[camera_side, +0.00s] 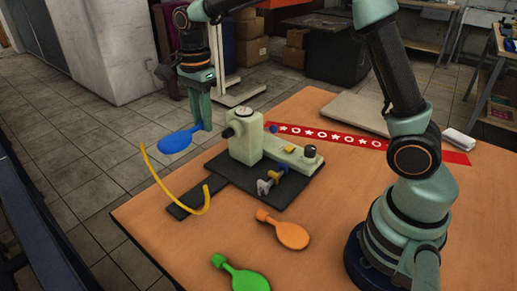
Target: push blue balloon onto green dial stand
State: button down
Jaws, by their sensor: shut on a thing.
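The blue balloon (178,140) is flat, with its round end to the left and its narrow neck to the right. My gripper (204,126) points down and is shut on the balloon's neck. It holds the balloon in the air, left of the pale green dial stand (245,140). The stand is an upright block with a dark knob near its top and a low arm reaching right to another dark knob. The balloon and the stand look apart. The fingertips are small here, and the grip is partly hidden.
The stand rests on a dark base plate (225,172) on the orange table (350,200). A yellow curved tube (168,190) rises in front of the balloon. An orange balloon (290,235) and a green balloon (245,278) lie in front. A red patterned strip (400,149) lies behind.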

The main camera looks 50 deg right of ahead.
jog(key=d+f, duration=0.3)
jog(key=f, duration=0.3)
jog(key=shift+d+f, duration=0.25)
jog(key=shift+d, duration=0.05)
dwell(0.4)
jog(key=shift+d, duration=0.65)
dwell(1.2)
jog(key=c, duration=0.5)
grip_release()
jog(key=shift+c, duration=0.2)
jog(key=shift+r, duration=0.1)
